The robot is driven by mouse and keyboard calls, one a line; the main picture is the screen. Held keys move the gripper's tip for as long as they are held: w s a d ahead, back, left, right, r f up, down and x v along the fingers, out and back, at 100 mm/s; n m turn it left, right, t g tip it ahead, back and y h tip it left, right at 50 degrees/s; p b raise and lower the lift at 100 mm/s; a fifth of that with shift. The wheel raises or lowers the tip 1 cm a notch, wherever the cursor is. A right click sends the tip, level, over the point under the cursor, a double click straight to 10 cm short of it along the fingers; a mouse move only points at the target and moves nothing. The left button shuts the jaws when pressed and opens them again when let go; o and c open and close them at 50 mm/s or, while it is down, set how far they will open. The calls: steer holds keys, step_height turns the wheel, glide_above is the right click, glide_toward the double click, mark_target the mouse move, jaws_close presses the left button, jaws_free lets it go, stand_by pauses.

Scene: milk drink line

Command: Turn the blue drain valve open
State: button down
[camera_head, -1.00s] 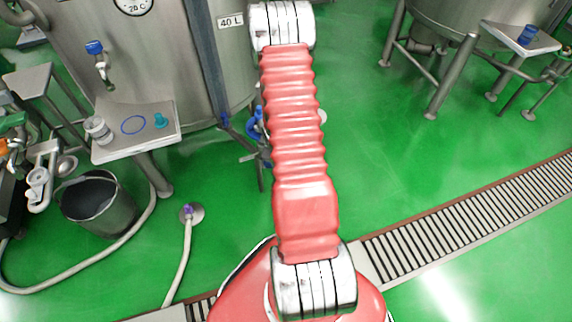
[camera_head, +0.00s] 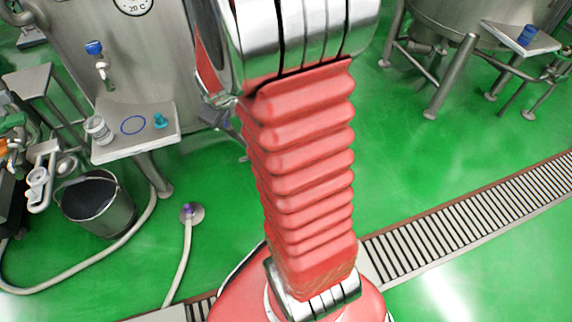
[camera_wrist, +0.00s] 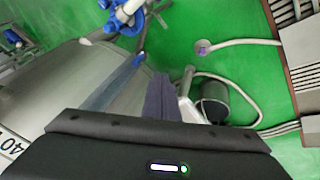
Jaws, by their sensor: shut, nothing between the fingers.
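The blue drain valve (camera_wrist: 125,20) shows at the top of the wrist view, a blue part on a pale metal pipe near the foot of the steel tank (camera_wrist: 60,85). My gripper (camera_wrist: 162,82) shows in the wrist view as dark fingers, shut and empty. In the picture its tips lie below and right of the valve, apart from it.
A blue-topped tap (camera_head: 95,48) sits on the tank above a small steel shelf (camera_head: 150,140) with a jar. A bucket (camera_head: 97,222) and a hose (camera_head: 183,260) lie at the left. A floor grate (camera_head: 470,215) crosses the right; green floor around it is clear.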

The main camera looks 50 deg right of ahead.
steer(key=s+a+r+m+y, duration=0.1)
steer(key=s+a+r, duration=0.6)
steer(key=a+r, duration=0.45)
steer(key=s+a+r+m+y, duration=0.1)
steer(key=s+a+r, duration=0.5)
steer(key=s+a, duration=0.3)
steer(key=s, duration=0.3)
steer(key=shift+s+a+m+t+y, duration=0.2)
steer(key=shift+a+m+t+y, duration=0.1)
steer(key=shift+a, duration=0.05)
steer(key=shift+d, duration=0.1)
